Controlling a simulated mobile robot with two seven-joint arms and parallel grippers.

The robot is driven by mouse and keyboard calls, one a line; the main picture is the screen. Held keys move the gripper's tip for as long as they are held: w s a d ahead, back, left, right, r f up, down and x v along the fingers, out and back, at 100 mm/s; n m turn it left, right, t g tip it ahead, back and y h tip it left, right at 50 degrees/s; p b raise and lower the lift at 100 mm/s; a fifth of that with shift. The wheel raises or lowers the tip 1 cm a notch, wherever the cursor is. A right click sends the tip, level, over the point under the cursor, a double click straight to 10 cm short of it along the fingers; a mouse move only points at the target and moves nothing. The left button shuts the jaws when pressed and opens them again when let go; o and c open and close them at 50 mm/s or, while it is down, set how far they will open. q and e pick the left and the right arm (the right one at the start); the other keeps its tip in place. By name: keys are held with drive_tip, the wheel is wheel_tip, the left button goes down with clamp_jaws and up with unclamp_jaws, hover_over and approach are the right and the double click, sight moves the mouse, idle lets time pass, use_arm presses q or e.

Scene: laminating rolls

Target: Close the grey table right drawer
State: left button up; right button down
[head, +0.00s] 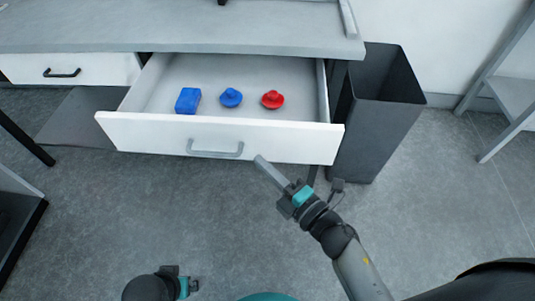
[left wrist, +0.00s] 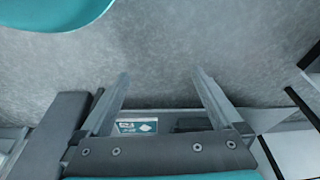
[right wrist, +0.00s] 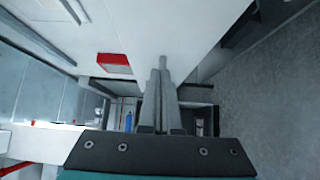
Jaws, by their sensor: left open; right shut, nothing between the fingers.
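The right drawer (head: 280,141) of the grey table (head: 200,32) is pulled well out. Its white front has a grey bar handle (head: 215,152). Inside lie a blue block (head: 188,101), a blue knob-shaped piece (head: 231,98) and a red one (head: 273,99). My right gripper (head: 259,159) is shut and empty, its fingertips at the drawer front, right of the handle; I cannot tell if they touch it. In the right wrist view its fingers (right wrist: 162,62) point toward a white surface. My left gripper (left wrist: 160,82) is open and empty above the floor, far from the drawer.
A dark bin (head: 375,130) stands close to the drawer's right side. A shut white drawer (head: 90,68) is at the left of the table. A shelf frame (head: 510,95) stands at the far right. The floor in front of the drawer is clear.

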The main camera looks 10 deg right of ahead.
sight(256, 143)
use_arm(q)
drive_tip(key=shift+w+r, duration=0.25)
drive_tip(key=shift+r, duration=0.35)
use_arm(e)
drive_tip(key=shift+w+d, duration=0.35)
drive_tip(key=shift+w, duration=0.45)
drive_tip(key=shift+w+d, duration=0.3)
drive_tip(key=shift+w, duration=0.45)
